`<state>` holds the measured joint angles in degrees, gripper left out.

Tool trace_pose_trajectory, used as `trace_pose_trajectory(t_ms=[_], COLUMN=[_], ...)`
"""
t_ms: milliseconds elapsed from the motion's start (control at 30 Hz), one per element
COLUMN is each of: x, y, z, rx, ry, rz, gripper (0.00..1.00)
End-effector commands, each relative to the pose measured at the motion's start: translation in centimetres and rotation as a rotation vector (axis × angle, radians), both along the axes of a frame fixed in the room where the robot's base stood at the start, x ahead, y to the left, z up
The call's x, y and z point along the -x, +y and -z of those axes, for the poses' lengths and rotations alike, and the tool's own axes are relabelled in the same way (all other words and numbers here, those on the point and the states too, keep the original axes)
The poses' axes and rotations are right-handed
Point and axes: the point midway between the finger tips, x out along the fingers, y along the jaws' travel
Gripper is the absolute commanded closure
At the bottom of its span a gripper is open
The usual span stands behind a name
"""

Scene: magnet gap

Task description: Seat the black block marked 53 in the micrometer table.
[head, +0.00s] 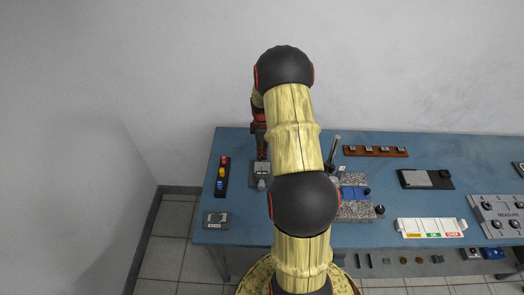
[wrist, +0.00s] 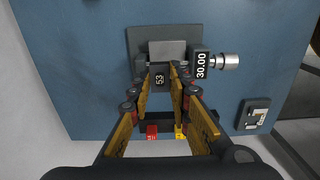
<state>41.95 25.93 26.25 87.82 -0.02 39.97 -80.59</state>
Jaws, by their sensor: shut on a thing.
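The black block marked 53 (wrist: 159,79) is between my fingertips in the wrist view, its white number facing the camera. My gripper (wrist: 162,88) is shut on it. The micrometer table (wrist: 167,31) lies just beyond the block, with a grey block on a dark plate, a label reading 30.00 and a silver knob at its right. In the head view my gripper (head: 261,152) is over the micrometer table (head: 262,182), at the left part of the bench. I cannot tell whether block 53 touches the table. The fingers hide part of the near side.
A dark rack (head: 221,185) with red, yellow and blue pieces stands left on the blue bench (head: 240,214). A small device (head: 216,219) lies at the front left corner. Granite blocks (head: 355,210), a white tray (head: 430,227) and a measure panel (head: 500,217) stand to the right.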

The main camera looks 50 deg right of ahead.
Motion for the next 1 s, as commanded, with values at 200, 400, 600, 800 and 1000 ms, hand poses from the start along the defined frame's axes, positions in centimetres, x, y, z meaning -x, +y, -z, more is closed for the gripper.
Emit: trace_pose_trajectory(t_ms=[200,400,600,800,1000], x=[0.1,0.1,0.1,0.1,0.0], y=[-0.1,-0.1,-0.1,-0.1,-0.1], z=[0.3,1.4,2.8,4.2,5.3], rx=[-0.003,-0.003,-0.003,-0.004,-0.003], ry=[0.002,0.002,0.001,0.002,0.001], rz=[0.0,0.0,0.0,0.0,0.0], gripper=[1.0,1.0,1.0,1.0,1.0])
